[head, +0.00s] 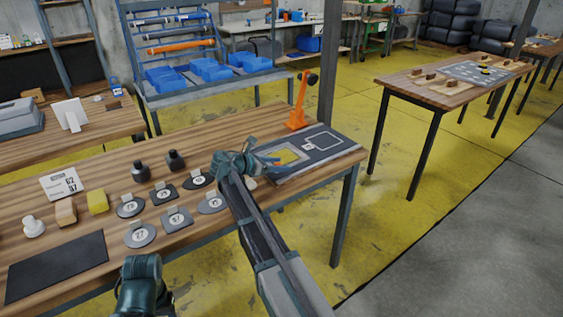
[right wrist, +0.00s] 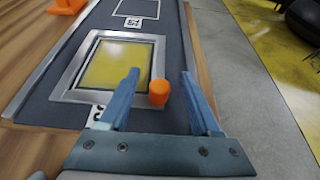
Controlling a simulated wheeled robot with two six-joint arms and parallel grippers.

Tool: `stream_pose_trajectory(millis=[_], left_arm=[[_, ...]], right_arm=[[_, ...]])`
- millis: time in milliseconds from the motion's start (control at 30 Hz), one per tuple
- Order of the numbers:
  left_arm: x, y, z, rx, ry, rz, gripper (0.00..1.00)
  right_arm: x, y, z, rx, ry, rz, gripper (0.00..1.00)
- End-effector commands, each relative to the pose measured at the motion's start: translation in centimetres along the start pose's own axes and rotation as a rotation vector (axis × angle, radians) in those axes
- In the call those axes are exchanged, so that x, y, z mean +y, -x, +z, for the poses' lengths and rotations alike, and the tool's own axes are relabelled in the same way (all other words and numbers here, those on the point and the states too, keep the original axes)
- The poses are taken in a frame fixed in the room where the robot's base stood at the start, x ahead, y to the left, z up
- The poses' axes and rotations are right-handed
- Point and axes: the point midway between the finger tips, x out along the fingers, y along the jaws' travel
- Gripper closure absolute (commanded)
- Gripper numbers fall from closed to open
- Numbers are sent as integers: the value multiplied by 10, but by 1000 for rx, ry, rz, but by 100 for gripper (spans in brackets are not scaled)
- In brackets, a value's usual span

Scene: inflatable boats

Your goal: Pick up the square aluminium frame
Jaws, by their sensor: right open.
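The square aluminium frame (right wrist: 73,65) lies flat on a dark grey board (right wrist: 40,108), with a yellow area inside it. In the head view the frame (head: 302,156) is small and partly covered by my right gripper (head: 273,160). In the right wrist view my right gripper (right wrist: 160,74) is open, its two blue fingers spread over the frame's near right corner. A short orange knob (right wrist: 158,92) stands at that corner, between the fingers in the picture; I see no contact. Part of my left arm shows at the bottom of the head view, but its gripper is not visible.
An orange stand (head: 297,108) rises at the board's far edge. Several round grey weights, two dark bottles and a yellow block (head: 97,202) lie left of my right arm. A black mat (head: 57,266) is at the near left. The table ends just right of the board.

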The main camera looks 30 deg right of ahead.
Motion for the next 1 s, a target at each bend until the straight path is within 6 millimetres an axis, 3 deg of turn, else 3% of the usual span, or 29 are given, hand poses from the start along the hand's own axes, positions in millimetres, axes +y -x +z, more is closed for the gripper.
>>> stream_pose_trajectory(millis=[133, 467, 1000], left_arm=[[0, 1, 0, 0, 0, 0, 40], [0, 1, 0, 0, 0, 0, 40], [0, 4, 0, 0, 0, 0, 40]], right_arm=[[0, 1, 0, 0, 0, 1, 39], [0, 1, 0, 0, 0, 0, 99], [0, 3, 4, -1, 0, 0, 100]])
